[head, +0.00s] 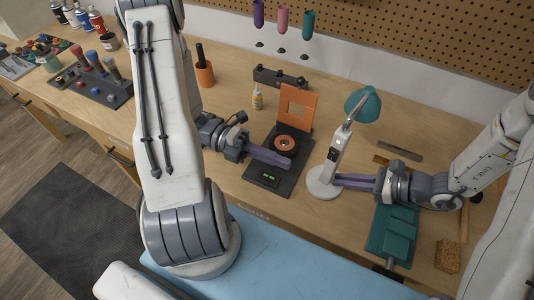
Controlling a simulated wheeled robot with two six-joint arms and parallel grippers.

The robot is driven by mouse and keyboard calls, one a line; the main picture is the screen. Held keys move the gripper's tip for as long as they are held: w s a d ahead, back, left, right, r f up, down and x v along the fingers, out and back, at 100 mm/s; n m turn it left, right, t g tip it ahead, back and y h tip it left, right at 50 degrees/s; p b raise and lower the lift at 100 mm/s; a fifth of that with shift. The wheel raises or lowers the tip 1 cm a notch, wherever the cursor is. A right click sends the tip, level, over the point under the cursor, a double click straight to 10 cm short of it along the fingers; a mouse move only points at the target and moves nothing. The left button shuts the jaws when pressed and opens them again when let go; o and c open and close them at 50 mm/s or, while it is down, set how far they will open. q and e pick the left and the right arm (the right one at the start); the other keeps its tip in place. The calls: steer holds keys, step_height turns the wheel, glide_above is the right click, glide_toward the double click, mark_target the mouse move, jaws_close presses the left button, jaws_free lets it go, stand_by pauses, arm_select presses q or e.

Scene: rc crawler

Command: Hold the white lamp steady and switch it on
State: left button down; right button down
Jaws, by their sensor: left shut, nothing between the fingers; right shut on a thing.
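The white lamp (326,178) stands upright on the bench, with a round white base, a white post and a teal shade (363,104). A small dark patch, perhaps the switch (332,154), shows on its post. My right gripper (338,181) comes from the right and is shut on the lamp low on the post, just above the base. My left gripper (289,163) is shut and empty, to the left of the lamp and apart from it, above a black device. Whether the lamp is lit cannot be told; no glow shows.
The black device (264,178) with an orange disc and upright orange frame (297,106) stands left of the lamp. A teal vise (392,236) lies below my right arm. A small yellow-labelled bottle (257,99) and an orange cup (205,75) stand behind. A pegboard backs the bench.

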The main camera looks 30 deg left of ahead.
arm_select(q)
steer(key=shift+a+f, duration=0.1)
steer(key=shift+a, duration=1.45)
arm_select(e)
steer(key=shift+s+f, duration=0.1)
steer(key=shift+f, duration=0.15)
steer(key=c, duration=0.9)
jaws_free()
steer(key=shift+o, duration=0.2)
